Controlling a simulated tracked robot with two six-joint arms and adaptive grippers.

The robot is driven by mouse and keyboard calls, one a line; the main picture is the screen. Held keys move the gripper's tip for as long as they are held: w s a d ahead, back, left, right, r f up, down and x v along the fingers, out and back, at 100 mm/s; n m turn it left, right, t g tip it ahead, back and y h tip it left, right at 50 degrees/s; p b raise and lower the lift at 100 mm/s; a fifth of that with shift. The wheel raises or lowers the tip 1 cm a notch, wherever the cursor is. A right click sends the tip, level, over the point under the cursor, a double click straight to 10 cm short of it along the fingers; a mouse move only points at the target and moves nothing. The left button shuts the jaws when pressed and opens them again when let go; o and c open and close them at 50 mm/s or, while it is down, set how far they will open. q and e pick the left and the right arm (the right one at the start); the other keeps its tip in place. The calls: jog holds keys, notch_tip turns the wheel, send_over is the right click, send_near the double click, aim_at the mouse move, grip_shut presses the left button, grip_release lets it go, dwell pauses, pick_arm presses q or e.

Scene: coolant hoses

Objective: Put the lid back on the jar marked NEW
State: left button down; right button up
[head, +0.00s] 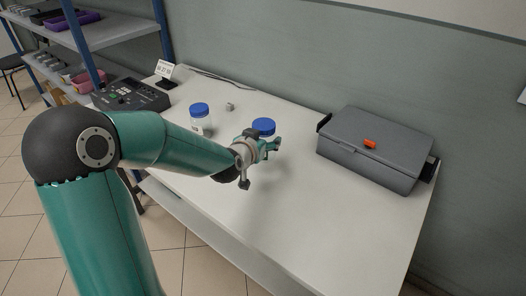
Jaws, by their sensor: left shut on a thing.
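A clear jar (200,126) with a blue lid (199,108) stands upright on the white table, left of my left gripper. It has a pale label, too small to read. A second blue lid (263,124) shows just behind my left gripper (270,146), with a pale, clear jar part (267,136) under it. The gripper hides most of that jar, and I cannot tell whether the lid sits on it or apart from it. My left gripper is shut on this second lid, though its fingertips are hard to make out. My right gripper is not in view.
A dark control box (132,95) and a small display (165,71) stand at the far left. A small grey object (229,106) lies behind the jars. The front right is clear.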

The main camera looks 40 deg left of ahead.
pick_arm(q)
jog(key=shift+f+b, duration=0.45)
jog(key=shift+f, duration=1.65)
jog(key=shift+f, duration=0.15)
jog(key=shift+c, duration=0.6)
grip_release()
jog(key=shift+r, duration=0.2)
jog(key=v, duration=1.2)
jog(key=shift+b, duration=0.45)
jog(key=shift+d, duration=0.1)
